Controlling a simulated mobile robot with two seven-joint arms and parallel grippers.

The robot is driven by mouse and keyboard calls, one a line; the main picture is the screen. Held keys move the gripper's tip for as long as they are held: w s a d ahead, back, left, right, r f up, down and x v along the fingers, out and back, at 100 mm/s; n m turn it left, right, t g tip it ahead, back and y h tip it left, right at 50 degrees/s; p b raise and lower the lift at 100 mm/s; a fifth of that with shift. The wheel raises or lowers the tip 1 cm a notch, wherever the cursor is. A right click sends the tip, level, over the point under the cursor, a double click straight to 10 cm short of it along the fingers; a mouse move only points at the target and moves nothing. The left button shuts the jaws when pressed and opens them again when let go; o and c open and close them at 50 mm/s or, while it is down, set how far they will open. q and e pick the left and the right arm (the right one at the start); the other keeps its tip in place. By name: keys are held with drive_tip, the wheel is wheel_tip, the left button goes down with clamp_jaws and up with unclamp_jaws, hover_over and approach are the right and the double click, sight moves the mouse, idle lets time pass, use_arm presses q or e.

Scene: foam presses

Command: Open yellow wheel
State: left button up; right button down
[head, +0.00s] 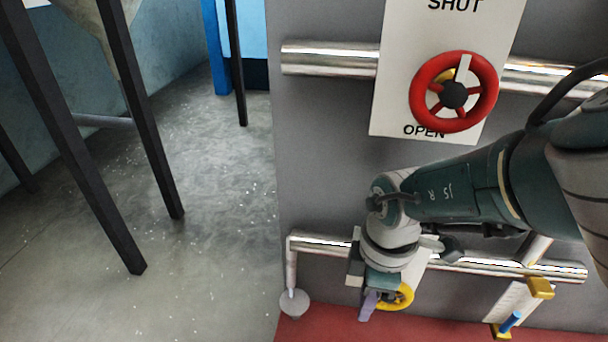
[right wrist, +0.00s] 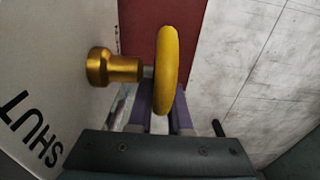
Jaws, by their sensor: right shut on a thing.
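The yellow wheel (head: 399,297) is on the lower pipe, partly hidden behind my right gripper in the head view. In the right wrist view the yellow wheel (right wrist: 168,72) is seen edge-on, with a brass valve stem (right wrist: 113,67) on its left. My right gripper (head: 369,304) is at the wheel. Its purple fingers (right wrist: 160,108) lie on either side of the wheel's rim, shut on it. A white plate (right wrist: 45,70) marked SHUT is behind the stem. My left gripper is not in view.
A red wheel (head: 454,92) on a white plate marked SHUT and OPEN is on the upper pipe (head: 325,60). A blue-handled valve (head: 510,321) is at lower right. Dark posts (head: 140,110) stand at left. The grey floor (head: 215,230) between them and the panel is clear.

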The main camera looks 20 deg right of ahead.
drive_tip(key=shift+s+d+f+h, duration=0.1)
drive_tip(key=shift+d+f+h, duration=0.05)
drive_tip(key=shift+h, duration=0.15)
drive_tip(key=c, duration=0.8)
unclamp_jaws()
drive_tip(key=shift+c, duration=0.2)
